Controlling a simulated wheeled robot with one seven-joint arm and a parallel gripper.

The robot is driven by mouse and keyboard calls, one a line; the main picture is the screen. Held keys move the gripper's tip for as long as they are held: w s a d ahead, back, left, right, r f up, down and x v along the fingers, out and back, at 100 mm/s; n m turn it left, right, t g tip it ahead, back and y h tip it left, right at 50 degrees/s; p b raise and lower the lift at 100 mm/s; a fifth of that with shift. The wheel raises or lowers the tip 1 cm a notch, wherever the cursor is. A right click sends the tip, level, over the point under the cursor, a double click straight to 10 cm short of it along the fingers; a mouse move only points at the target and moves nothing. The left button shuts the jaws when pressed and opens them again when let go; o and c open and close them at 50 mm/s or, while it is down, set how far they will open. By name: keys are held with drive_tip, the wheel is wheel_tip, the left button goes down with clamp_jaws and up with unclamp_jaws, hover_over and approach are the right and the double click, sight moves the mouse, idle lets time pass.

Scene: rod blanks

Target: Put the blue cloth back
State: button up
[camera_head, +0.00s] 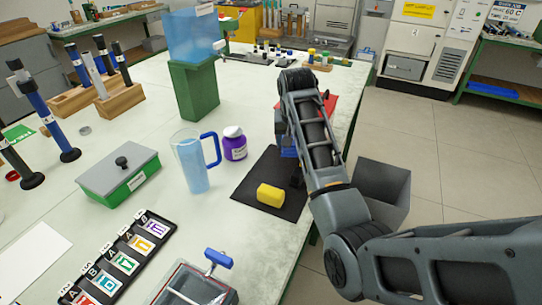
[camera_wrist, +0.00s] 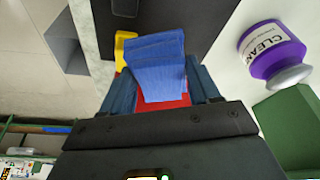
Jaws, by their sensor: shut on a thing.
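The blue cloth (camera_wrist: 158,65) is folded and sits between the two fingers of my gripper (camera_wrist: 160,82), which is shut on it. In the head view a small part of the blue cloth (camera_head: 287,152) shows beside my arm, by the far part of the black mat (camera_head: 262,184). My arm hides most of the gripper there. The black mat also shows beyond the cloth in the wrist view (camera_wrist: 195,22). Whether the cloth touches the mat I cannot tell. A yellow sponge (camera_head: 270,195) lies on the mat's near part; it is partly visible in the wrist view (camera_wrist: 123,45).
A purple bottle (camera_head: 234,143) and a clear blue jug (camera_head: 194,165) stand left of the mat. A green stand with a blue tank (camera_head: 192,38) is behind them. A red mat (camera_head: 330,103) lies beyond my arm. A grey bin (camera_head: 385,185) is off the table's right edge.

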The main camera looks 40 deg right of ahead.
hover_over(273, 163)
drive_tip(key=a, duration=0.1)
drive_tip(key=f, duration=0.3)
drive_tip(key=shift+s+f, duration=0.2)
drive_tip(key=shift+s, duration=0.2)
drive_tip(key=shift+f+p, duration=0.45)
drive_tip(key=shift+f, duration=1.5)
drive_tip(key=shift+f, duration=0.1)
drive_tip(key=o, duration=0.9)
drive_tip(key=shift+o, duration=0.2)
drive_tip(key=v, duration=1.2)
drive_tip(key=shift+a, duration=0.1)
